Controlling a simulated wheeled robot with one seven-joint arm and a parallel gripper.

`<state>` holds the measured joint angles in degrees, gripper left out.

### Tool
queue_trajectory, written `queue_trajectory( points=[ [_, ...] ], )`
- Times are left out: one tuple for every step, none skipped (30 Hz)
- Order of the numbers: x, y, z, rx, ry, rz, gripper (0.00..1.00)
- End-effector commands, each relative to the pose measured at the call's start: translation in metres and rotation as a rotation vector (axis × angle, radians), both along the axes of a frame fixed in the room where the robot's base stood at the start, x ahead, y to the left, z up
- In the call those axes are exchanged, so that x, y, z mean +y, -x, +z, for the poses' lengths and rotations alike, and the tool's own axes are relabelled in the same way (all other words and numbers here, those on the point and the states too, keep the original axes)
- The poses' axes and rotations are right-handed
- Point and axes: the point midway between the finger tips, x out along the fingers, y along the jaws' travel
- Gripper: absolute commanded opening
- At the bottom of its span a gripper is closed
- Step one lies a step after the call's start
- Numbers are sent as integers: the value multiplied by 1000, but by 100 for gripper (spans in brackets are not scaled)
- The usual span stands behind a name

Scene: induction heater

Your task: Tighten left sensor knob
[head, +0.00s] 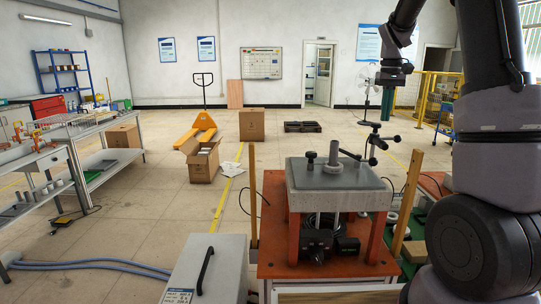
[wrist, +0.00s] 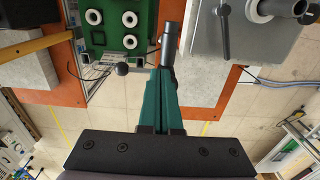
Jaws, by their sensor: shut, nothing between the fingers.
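The heater (head: 338,185) has a grey slab top and stands on an orange table. Black ball-ended knobs (head: 397,138) on thin rods show at its right rear; I cannot tell which is the left sensor knob. In the wrist view, a black ball knob (wrist: 121,68) on a thin rod is just left of my gripper (wrist: 165,72), apart from it. My gripper's green fingers are shut and empty. In the head view my gripper (head: 386,104) hangs above the knobs. A grey cylinder (wrist: 168,40) shows at the fingertips; whether they touch it is unclear.
In the wrist view, the grey slab (wrist: 205,55) with a black handle (wrist: 224,30) lies right of my fingers. A green board (wrist: 113,35) with white rings lies left. An upright wooden post (head: 408,200) stands right of the heater. A grey cabinet (head: 215,270) stands left.

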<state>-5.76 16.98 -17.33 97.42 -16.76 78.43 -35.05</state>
Motion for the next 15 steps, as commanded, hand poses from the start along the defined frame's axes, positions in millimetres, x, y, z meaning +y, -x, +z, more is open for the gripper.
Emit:
queue_trajectory(
  points=[
    [0, 0, -6, 3, 0, 0, 0],
    [0, 0, -10, 2, 0, 0, 0],
    [0, 1, -13, 3, 0, -1, 0],
    [0, 0, -16, 3, -1, -1, 0],
    [0, 0, -18, 2, 0, -1, 0],
    [0, 0, -20, 1, 0, -1, 0],
    [0, 0, -22, 1, -1, -1, 0],
    [0, 0, -23, 1, -1, -1, 0],
    [0, 0, -24, 1, -1, -1, 0],
    [0, 0, -24, 1, -1, -1, 0],
    [0, 0, -25, 1, -1, -1, 0],
    [0, 0, -25, 1, -1, -1, 0],
    [0, 0, -25, 1, -1, -1, 0],
    [0, 0, -25, 1, -1, -1, 0],
    [0, 0, -25, 1, -1, -1, 0]
  ],
)
